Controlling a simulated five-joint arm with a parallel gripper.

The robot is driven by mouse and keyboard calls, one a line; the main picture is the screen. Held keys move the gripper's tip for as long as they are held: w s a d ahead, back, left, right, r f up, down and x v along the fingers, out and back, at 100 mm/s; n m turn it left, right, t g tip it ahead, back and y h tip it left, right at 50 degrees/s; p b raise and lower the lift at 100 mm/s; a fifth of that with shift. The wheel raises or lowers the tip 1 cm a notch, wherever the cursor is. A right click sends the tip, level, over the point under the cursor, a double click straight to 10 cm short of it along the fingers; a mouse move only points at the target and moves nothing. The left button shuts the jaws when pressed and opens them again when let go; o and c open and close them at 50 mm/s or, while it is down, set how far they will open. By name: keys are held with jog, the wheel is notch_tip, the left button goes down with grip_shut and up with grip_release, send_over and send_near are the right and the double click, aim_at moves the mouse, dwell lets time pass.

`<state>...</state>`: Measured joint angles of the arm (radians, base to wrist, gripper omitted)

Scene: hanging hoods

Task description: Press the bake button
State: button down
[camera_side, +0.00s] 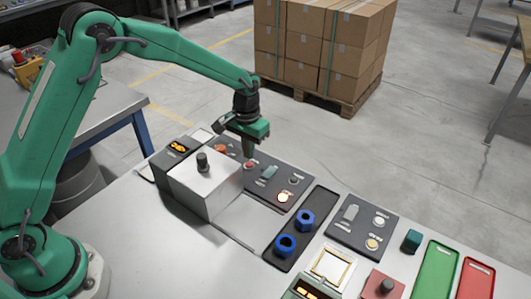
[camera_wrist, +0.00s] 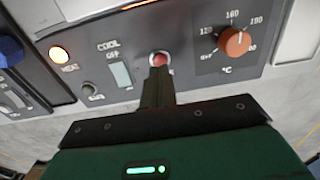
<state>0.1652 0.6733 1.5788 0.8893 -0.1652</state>
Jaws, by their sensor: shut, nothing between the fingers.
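A dark control panel (camera_side: 268,176) carries a red button (camera_wrist: 159,58), which also shows in the side view (camera_side: 249,165). My gripper (camera_wrist: 158,72) is shut and empty, pointing down with its tips right at the red button. I cannot tell whether they touch it. In the side view my gripper (camera_side: 249,155) stands over the panel. No label is readable by the red button. A small round button (camera_wrist: 89,88) with a blurred label sits further left in the wrist view, below a lit lamp (camera_wrist: 62,58) marked HEAT.
An orange dial (camera_wrist: 236,41) and a COOL/OFF switch (camera_wrist: 120,73) flank the red button. A white box with a black knob (camera_side: 203,165) stands close in front of the panel.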

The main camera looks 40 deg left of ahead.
jog(key=shift+r, duration=2.05)
jog(key=shift+c, duration=1)
grip_release()
jog(key=s+a+r+t, duration=0.1)
jog(key=s+a+r, duration=0.2)
jog(key=s+r, duration=0.35)
jog(key=s+a+r+t, duration=0.2)
jog(key=s+r, duration=0.4)
jog(key=r, duration=0.2)
jog(key=s+a+r+t, duration=0.1)
jog(key=s, duration=0.7)
jog(key=s+a+t, duration=0.1)
jog(key=s+a, duration=0.1)
jog(key=s, duration=0.6)
jog(key=shift+a+r+t, duration=0.25)
jog(key=shift+r+t, duration=0.05)
jog(key=shift+r, duration=0.1)
